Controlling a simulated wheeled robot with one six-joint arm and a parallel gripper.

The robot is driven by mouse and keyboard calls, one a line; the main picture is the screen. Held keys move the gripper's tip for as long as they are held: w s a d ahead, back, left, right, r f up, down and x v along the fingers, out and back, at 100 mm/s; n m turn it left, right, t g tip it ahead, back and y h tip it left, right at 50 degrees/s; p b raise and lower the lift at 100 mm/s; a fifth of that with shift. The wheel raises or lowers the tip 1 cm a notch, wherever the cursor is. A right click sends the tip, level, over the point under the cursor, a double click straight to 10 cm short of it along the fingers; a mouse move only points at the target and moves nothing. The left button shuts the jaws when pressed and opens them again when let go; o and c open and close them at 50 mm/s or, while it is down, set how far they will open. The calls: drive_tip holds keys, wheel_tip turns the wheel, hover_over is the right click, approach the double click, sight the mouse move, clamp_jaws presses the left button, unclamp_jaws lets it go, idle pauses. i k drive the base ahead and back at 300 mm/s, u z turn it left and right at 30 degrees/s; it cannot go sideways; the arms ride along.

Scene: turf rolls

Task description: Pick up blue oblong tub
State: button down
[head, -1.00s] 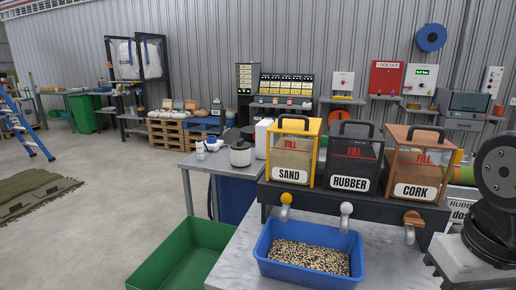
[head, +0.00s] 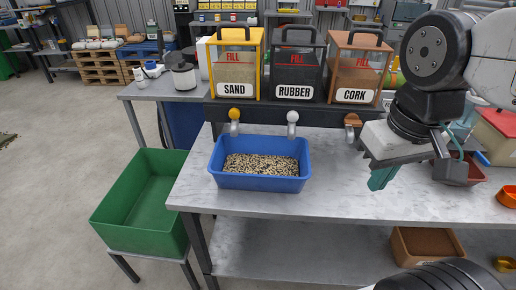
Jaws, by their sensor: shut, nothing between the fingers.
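The blue oblong tub (head: 258,182) stands upright on the grey worktop (head: 330,200), below the sand and rubber spouts. It holds a speckled mix of dark and pale granules (head: 262,164). My gripper (head: 382,178) hangs above the worktop to the right of the tub, clearly apart from it. Its teal fingers point down and are shut with nothing held.
Sand (head: 235,77), rubber (head: 296,77) and cork (head: 356,75) dispensers stand behind the tub on a dark ledge. A green bin (head: 140,205) stands lower left. A brown box (head: 424,246) sits on the lower shelf. Worktop between tub and gripper is clear.

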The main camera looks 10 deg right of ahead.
sight(275, 163)
drive_tip(key=u, duration=0.75)
drive_tip(key=k, duration=0.6)
drive_tip(key=z, duration=1.25)
drive_tip(key=i, duration=0.5)
drive_tip(key=u, duration=0.05)
